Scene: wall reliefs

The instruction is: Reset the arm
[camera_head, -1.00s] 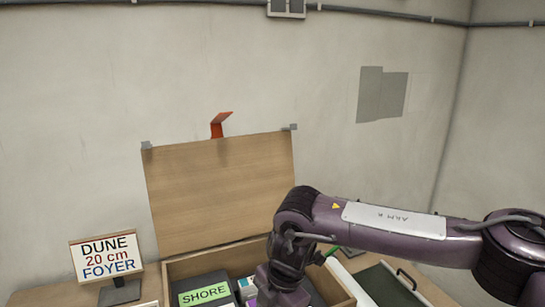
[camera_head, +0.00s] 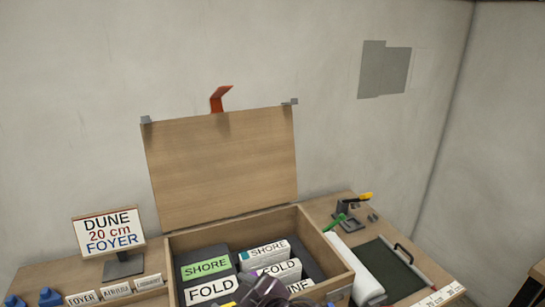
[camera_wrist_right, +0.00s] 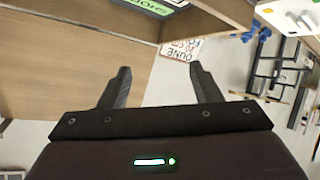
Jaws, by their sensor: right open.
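My right gripper (camera_wrist_right: 160,67) shows in the right wrist view with its two dark fingers spread apart and nothing between them. In the head view, a dark purple part of my right arm (camera_head: 263,291) shows low at the bottom edge, in front of the open wooden box (camera_head: 222,222); its fingers cannot be made out there. The rest of that arm is out of the picture. My left gripper is not in view.
The box holds blocks labelled SHORE (camera_head: 206,267) and FOLD (camera_head: 212,290); its lid (camera_head: 222,165) stands raised. A sign (camera_head: 109,233) reads DUNE 20 cm FOYER. A white roll (camera_head: 355,268) and dark tray (camera_head: 385,272) lie to the right.

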